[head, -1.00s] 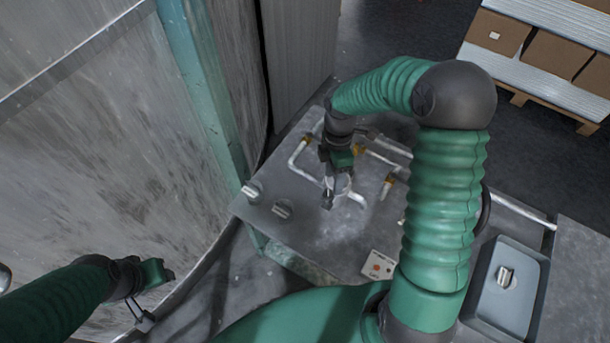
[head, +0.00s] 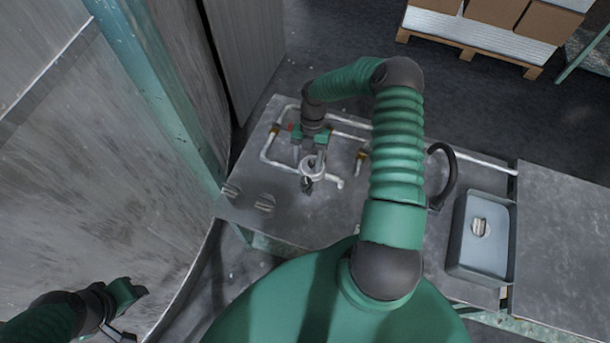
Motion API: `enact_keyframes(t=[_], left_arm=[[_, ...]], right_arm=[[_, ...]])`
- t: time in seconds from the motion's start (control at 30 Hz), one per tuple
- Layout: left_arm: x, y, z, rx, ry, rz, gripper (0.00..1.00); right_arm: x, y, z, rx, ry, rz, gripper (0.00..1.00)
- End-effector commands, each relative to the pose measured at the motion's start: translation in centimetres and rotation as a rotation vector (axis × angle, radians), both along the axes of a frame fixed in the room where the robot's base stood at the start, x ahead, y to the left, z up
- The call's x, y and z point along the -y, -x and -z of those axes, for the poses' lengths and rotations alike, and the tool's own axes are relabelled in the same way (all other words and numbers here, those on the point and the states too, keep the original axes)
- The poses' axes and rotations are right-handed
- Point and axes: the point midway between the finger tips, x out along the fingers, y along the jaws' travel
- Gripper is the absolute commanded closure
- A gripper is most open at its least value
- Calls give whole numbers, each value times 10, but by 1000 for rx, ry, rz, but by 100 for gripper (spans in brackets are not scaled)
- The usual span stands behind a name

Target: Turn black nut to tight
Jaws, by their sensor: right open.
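Thin glass-like tubing (head: 268,153) with brass-coloured fittings (head: 361,155) runs over the grey metal worktop. My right gripper (head: 308,162) points down over the tubing near the middle of the worktop, its jaws open around or just above a pale round fitting. A small dark piece (head: 306,186) shows just below it; I cannot tell whether this is the black nut or a fingertip. Contact cannot be made out. My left gripper (head: 132,292) hangs at the lower left, away from the worktop; its jaws are too unclear to read.
Two small metal pieces (head: 264,203) lie on the worktop's left part. A grey tray (head: 463,235) with a metal piece (head: 479,228) sits at right. A black curved handle (head: 450,170) stands beside my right arm. A teal post and grey panels bound the left.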

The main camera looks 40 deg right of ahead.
Motion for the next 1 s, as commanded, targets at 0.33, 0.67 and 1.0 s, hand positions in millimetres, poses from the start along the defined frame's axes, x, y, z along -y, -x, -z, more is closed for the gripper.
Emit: enact_keyframes(t=[0.33,0.67,1.0], left_arm=[[0,0,-9,0,0,0,54],[0,0,-8,0,0,0,54],[0,0,-8,0,0,0,54]], right_arm=[[-19,13,54,1,1,0,48],[-20,14,57,1,1,0,55],[-19,13,56,1,0,0,99]])
